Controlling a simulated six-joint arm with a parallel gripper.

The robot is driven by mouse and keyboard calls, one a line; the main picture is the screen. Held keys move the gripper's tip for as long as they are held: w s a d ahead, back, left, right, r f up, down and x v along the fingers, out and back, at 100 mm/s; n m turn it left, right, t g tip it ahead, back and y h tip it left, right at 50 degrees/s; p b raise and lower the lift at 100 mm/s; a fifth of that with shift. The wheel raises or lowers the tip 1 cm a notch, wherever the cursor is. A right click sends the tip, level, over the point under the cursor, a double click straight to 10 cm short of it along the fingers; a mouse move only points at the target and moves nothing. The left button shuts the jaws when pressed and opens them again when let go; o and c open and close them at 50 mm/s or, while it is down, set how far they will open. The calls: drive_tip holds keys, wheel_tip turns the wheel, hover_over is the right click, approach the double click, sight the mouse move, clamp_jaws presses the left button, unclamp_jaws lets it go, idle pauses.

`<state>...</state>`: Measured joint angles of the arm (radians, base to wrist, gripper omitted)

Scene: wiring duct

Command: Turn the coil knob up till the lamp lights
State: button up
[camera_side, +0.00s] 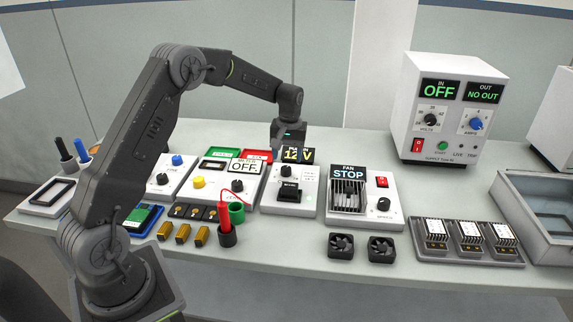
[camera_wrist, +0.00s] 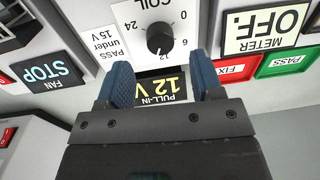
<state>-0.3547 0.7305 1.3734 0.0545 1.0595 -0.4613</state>
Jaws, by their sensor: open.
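The coil knob (camera_wrist: 160,40) is black and round on a white panel in the wrist view, with a scale of 0, 6, 12 and 24 around it. Its white mark appears to point near 12. A dark pull-in display (camera_wrist: 160,86) beside it reads 12 V in yellow, and it also shows in the side view (camera_side: 297,155). My gripper (camera_wrist: 163,80) is open with two blue fingers, empty, above the coil unit and apart from the knob. In the side view my gripper (camera_side: 289,146) hangs over the display. I cannot make out a lit lamp.
The meter unit (camera_wrist: 266,28) reads OFF, with red FIX and green PASS trays behind it. The fan unit (camera_side: 362,195) reads STOP on the other side. A power supply (camera_side: 445,108) stands at the back right. Red probes (camera_side: 225,220) stand in front.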

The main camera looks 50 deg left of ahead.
sight(289, 168)
wheel_tip(289, 168, up, 9)
drive_tip(key=shift+w+d, duration=0.15)
drive_tip(key=shift+d, duration=0.05)
idle(3.0)
